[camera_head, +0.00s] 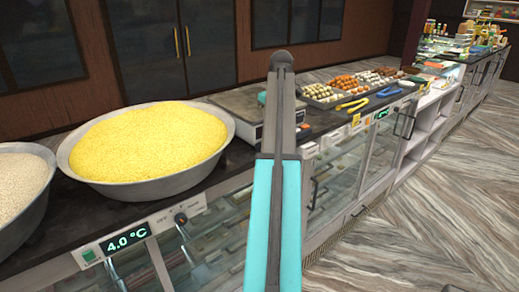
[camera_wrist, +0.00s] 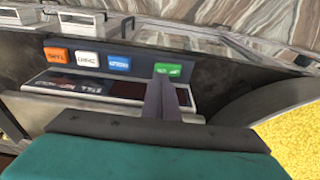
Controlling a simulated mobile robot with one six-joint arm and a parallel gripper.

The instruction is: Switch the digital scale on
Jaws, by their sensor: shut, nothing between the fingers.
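The digital scale (camera_head: 237,102) stands on the dark counter, partly hidden behind my arm in the head view. Its front panel fills the upper middle of the wrist view, with an orange button (camera_wrist: 57,55), a white button (camera_wrist: 88,59), a blue button (camera_wrist: 119,63) and a green button (camera_wrist: 167,70) in a row. The dark display strip (camera_wrist: 125,90) beside them shows no lit digits. My gripper (camera_wrist: 163,83) is shut and empty, its fingertips at the lower edge of the green button. I cannot tell whether they touch it. In the head view my arm mostly hides the gripper.
A large metal bowl of yellow grains (camera_head: 150,140) stands close left of the scale; its rim is near my gripper in the wrist view. A sweets tray (camera_head: 345,90), yellow tongs (camera_head: 353,105) and blue tongs (camera_head: 389,91) lie to the right. A glass display case (camera_head: 340,175) runs below.

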